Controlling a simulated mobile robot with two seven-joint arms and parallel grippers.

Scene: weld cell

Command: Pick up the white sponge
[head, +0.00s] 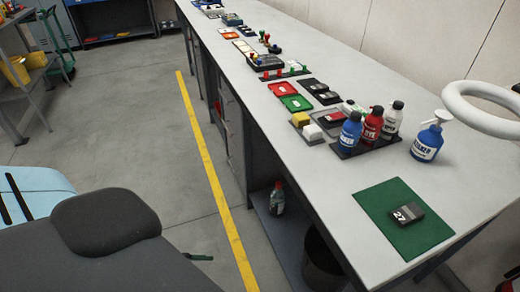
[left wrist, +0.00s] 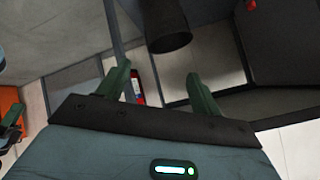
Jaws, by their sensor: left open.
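The white sponge (head: 312,132) appears as a small white block on the workbench, just in front of a yellow block (head: 300,119); both sit on a small grey tray (head: 326,126). My left gripper (left wrist: 159,73) shows two green fingers spread apart in the left wrist view, with nothing between them. In the head view only a small green tip shows beside my dark arm link at the lower left, below the bench top and well away from the sponge. The sponge is not seen in the left wrist view. My right gripper is in neither view.
Blue, red and white bottles (head: 371,125) stand on a black tray close right of the sponge. A blue pump bottle (head: 427,140) and a green mat (head: 376,226) are nearer. Red and green trays (head: 296,103) lie beyond. A white ring (head: 484,108) overhangs the right.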

